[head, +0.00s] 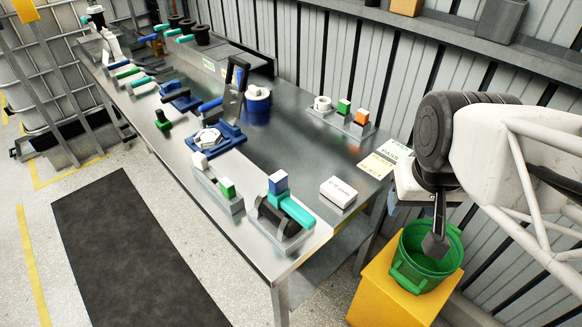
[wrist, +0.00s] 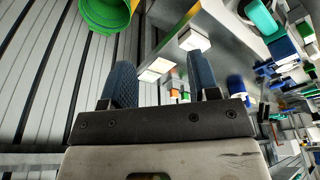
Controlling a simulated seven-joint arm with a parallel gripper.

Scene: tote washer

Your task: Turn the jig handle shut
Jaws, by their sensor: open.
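On the steel bench, a blue jig (head: 229,141) holds a white hexagonal part (head: 207,138). A blue-gripped handle (head: 210,104) and a dark upright lever (head: 240,74) stand just behind it. Nearer the front corner, another fixture has a teal handle (head: 291,209) lying over a black cylinder, with a blue-and-white block beside it. I cannot tell which one is the jig handle. My gripper (head: 434,232) hangs off the bench's right end, over a green bucket, far from these handles. In the wrist view its two dark fingers (wrist: 160,65) are apart with nothing between them.
The green bucket (head: 401,279) stands on a yellow box (head: 368,295) below my gripper. A white box (head: 338,191) and label cards (head: 385,158) lie on the bench's right side. A block rack (head: 341,122) stands by the corrugated wall. Several other fixtures line the bench's far end.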

